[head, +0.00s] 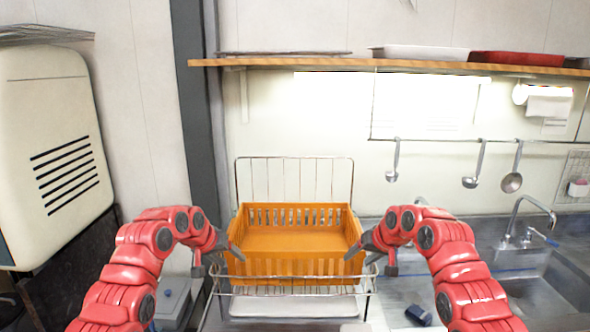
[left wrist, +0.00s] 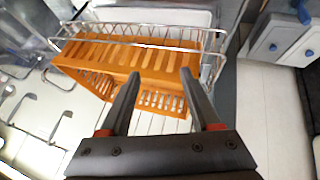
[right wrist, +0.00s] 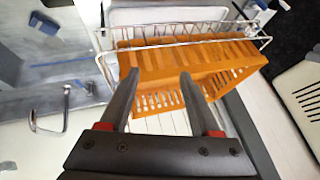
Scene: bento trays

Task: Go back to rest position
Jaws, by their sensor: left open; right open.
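An orange slatted basket (head: 297,240) sits in a wire dish rack (head: 290,291) in the head view. It also shows in the left wrist view (left wrist: 150,62) and the right wrist view (right wrist: 185,58). My left gripper (head: 238,252) is at the basket's left side, and my right gripper (head: 358,250) is at its right side. Both grippers are open, with nothing between their fingers (left wrist: 160,82) (right wrist: 158,82) in the wrist views. I cannot tell whether either fingertip touches the basket.
A sink (head: 560,283) with a faucet (head: 527,215) is at the right. Ladles (head: 512,181) hang from a rail on the back wall. A wooden shelf (head: 400,66) with trays runs above. A cream cabinet (head: 50,140) stands at the left. A dark object (head: 418,315) lies on the counter.

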